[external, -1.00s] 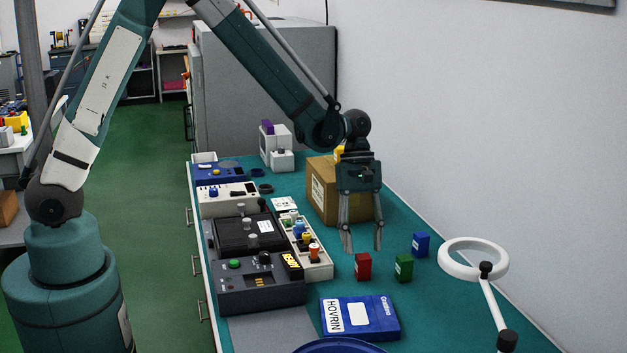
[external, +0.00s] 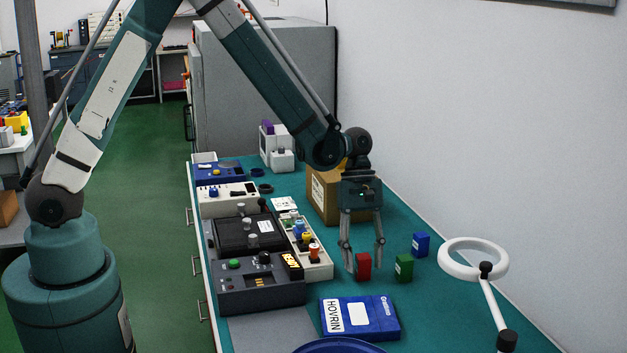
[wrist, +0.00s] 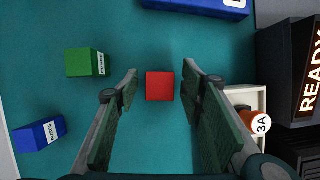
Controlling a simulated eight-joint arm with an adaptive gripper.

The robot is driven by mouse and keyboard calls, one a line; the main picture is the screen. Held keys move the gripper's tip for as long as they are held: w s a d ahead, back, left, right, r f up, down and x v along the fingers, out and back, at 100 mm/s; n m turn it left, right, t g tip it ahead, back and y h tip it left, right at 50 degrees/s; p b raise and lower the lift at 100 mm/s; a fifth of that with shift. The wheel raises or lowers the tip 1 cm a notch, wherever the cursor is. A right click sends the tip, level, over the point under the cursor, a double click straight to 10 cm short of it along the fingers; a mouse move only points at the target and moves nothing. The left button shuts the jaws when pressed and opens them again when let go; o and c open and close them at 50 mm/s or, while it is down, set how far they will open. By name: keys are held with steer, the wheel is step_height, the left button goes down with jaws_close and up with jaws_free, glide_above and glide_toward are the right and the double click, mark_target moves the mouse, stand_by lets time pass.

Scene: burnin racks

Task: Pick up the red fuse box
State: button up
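The red fuse box (external: 363,266) stands on the teal bench top. In the wrist view the red fuse box (wrist: 160,86) lies between the tips of my two fingers, with a gap on each side. My gripper (external: 363,272) points down with its fingers spread around the box in the external view. In the wrist view my gripper (wrist: 160,76) is open and empty. I cannot tell exactly how high the fingertips are above the bench.
A green fuse box (external: 403,268) and a blue one (external: 421,244) stand to the right. A blue HOVRIN case (external: 372,318) lies in front. A tray of colored parts (external: 318,266) and the dark READY unit (external: 260,297) are to the left. A cardboard box (external: 322,197) stands behind.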

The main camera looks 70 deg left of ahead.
mark_target(363, 256)
steer(key=shift+c, duration=0.2)
steer(key=c, duration=0.9)
steer(key=shift+c, duration=0.2)
steer(key=shift+r, duration=5)
